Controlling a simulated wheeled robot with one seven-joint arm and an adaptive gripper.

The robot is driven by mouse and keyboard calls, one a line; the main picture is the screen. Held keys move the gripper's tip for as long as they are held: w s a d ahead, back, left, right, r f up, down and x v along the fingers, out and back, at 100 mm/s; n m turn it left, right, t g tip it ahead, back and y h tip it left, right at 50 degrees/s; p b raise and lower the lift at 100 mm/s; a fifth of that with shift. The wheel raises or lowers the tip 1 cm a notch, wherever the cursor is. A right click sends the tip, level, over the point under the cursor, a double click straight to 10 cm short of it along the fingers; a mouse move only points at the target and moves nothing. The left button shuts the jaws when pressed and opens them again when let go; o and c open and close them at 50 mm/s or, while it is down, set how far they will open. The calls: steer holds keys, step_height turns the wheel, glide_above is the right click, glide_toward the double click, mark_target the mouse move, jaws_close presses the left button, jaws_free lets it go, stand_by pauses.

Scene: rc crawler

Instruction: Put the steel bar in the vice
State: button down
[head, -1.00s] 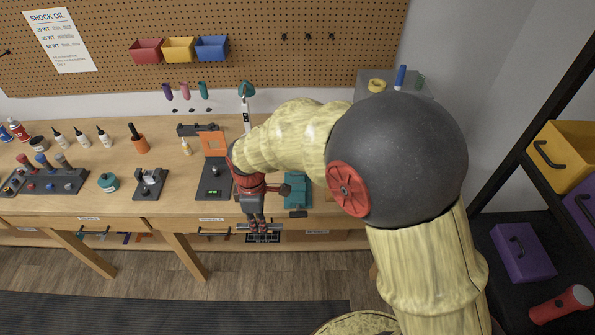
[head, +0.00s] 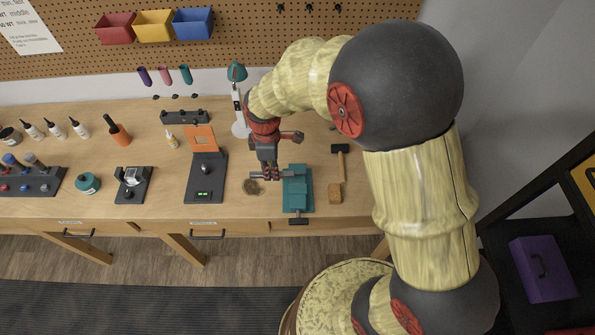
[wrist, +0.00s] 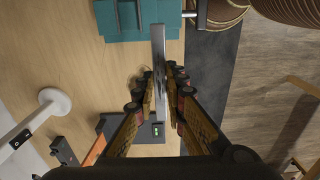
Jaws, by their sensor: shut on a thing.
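My gripper (head: 269,173) is shut on the steel bar (head: 287,175), which lies crosswise in the fingers above the bench. In the wrist view the bar (wrist: 158,48) runs between the two fingertips (wrist: 160,82) and sticks out both ways. The teal vice (head: 297,196) stands on the bench just right of my gripper. The bar's right end overlaps the vice in the head view. In the wrist view its far end overlaps the edge of the vice (wrist: 125,24). Whether they touch, and the gap between the jaws, I cannot tell.
A black device with an orange flap (head: 205,172) stands left of my gripper. A small round dish (head: 252,187) lies close by. A lamp (head: 237,73) stands behind.

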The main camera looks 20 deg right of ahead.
steer(key=w+d+f, duration=0.1)
steer(key=d+f, duration=0.1)
steer(key=d, duration=0.2)
glide_toward(298, 181)
steer(key=shift+a+f, duration=0.4)
steer(key=shift+a, duration=0.2)
steer(key=shift+w+d+f, duration=0.1)
steer(key=shift+d+f, duration=0.4)
steer(key=shift+f, duration=0.15)
step_height(298, 181, down, 3)
steer(key=shift+w+f, duration=0.1)
steer(key=shift+f, duration=0.05)
steer(key=shift+d, duration=0.1)
steer(key=shift+f, duration=0.4)
steer(key=shift+f+b, duration=0.15)
steer(key=shift+b, duration=0.15)
steer(key=c, duration=1.8)
jaws_free()
steer(key=shift+s+f, duration=0.15)
steer(key=shift+s, duration=0.1)
